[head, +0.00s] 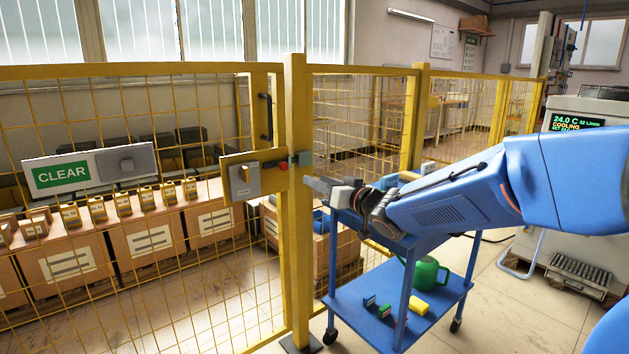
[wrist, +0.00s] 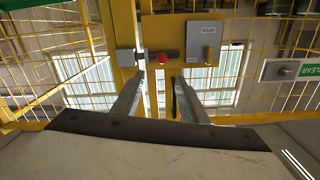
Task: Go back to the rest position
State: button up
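My blue arm reaches in from the right in the head view. My gripper (head: 320,184) is at its end, close to the yellow fence post (head: 297,230), with nothing visible in it. In the wrist view my gripper (wrist: 158,78) shows two grey fingers apart, with an empty gap between them. A grey latch box (head: 244,180) with a red knob (head: 283,165) sits on the fence gate, left of my gripper. In the wrist view the latch box (wrist: 204,40) and red knob (wrist: 162,58) lie just beyond the fingertips. Whether a finger touches the post is unclear.
A blue trolley (head: 350,305) with a green can (head: 430,272) stands under my arm.

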jog(key=shift+d, duration=0.1)
jog(key=s+d+f+m+g+h, duration=0.1)
jog(key=s+d+f+m+h, duration=0.15)
jog(key=s+d+h, duration=0.4)
jog(key=s+d+f+m+g+h, duration=0.2)
jog(key=s+d+f+h, duration=0.15)
jog(key=s+d, duration=0.65)
jog(key=s+d+f+g, duration=0.1)
jog(key=s+f, duration=0.3)
jog(key=s, duration=0.4)
jog(key=s+d+f+g, duration=0.2)
jog(key=s+f+g, duration=0.1)
jog(key=s, duration=0.6)
jog(key=s+d+f+g, duration=0.2)
jog(key=s+f, duration=0.3)
jog(key=s, duration=0.4)
jog(key=shift+f+g, duration=0.4)
jog(key=shift+g, duration=0.2)
jog(key=shift+w, duration=0.1)
jog(key=shift+c, duration=0.5)
